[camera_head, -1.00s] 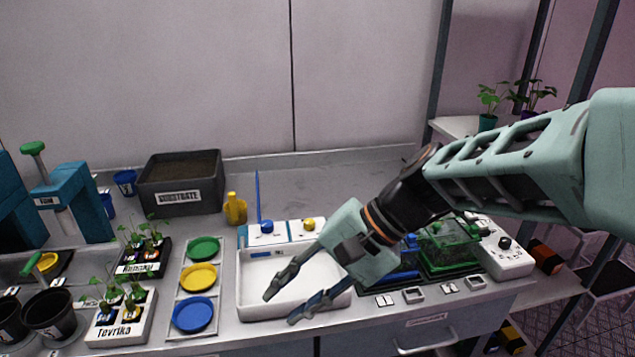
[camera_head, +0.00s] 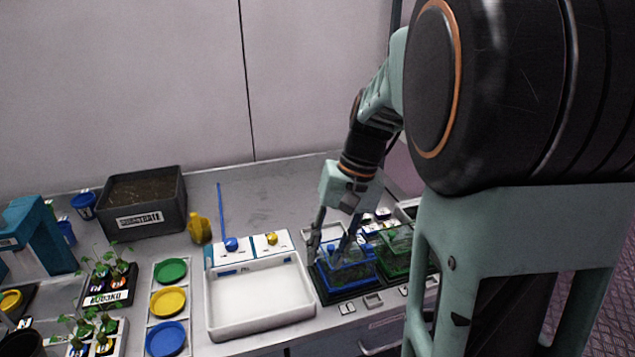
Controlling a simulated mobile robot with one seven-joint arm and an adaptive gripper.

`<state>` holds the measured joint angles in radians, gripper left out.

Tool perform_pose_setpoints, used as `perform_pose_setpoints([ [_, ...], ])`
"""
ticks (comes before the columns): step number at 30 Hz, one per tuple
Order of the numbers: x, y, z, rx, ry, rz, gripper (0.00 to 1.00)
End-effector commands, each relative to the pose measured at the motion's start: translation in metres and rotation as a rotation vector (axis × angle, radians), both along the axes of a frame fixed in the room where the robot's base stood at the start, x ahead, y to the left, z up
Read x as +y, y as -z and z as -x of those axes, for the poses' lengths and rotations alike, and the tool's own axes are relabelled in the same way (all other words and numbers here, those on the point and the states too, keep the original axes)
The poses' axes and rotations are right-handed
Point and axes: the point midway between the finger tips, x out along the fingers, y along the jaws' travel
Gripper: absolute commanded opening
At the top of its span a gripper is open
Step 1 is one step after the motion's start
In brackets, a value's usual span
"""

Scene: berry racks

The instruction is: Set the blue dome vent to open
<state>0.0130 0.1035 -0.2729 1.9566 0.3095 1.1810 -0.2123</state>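The blue dome (camera_head: 352,277) is a clear box with a blue rim on a dark tray, right of the white basin in the head view. My gripper (camera_head: 328,250) points down at the dome's upper left part, its fingers spread apart. One finger is at the dome's left side and the other is over its top. I cannot tell whether either finger touches it. The vent on top is largely hidden by the fingers, and its setting cannot be made out.
A green dome (camera_head: 397,254) stands close on the right, partly behind my arm. A white basin (camera_head: 262,327) with blue and yellow knobs is to the left. A yellow bottle (camera_head: 200,229) and a substrate box (camera_head: 148,231) stand farther back.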

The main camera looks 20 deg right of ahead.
Motion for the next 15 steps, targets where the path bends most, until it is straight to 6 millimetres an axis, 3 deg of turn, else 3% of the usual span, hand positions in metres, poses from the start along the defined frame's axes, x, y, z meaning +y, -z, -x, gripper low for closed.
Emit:
perform_pose_setpoints([
  [1,-0.02,-0.024,-0.008,-0.005,-0.034,0.051,0.29],
  [6,-0.07,-0.052,-0.03,-0.022,-0.162,0.191,0.29],
  [10,-0.092,-0.064,-0.04,-0.03,-0.217,0.247,0.29],
  [15,-0.1,-0.06,-0.044,-0.03,-0.241,0.269,0.29],
])
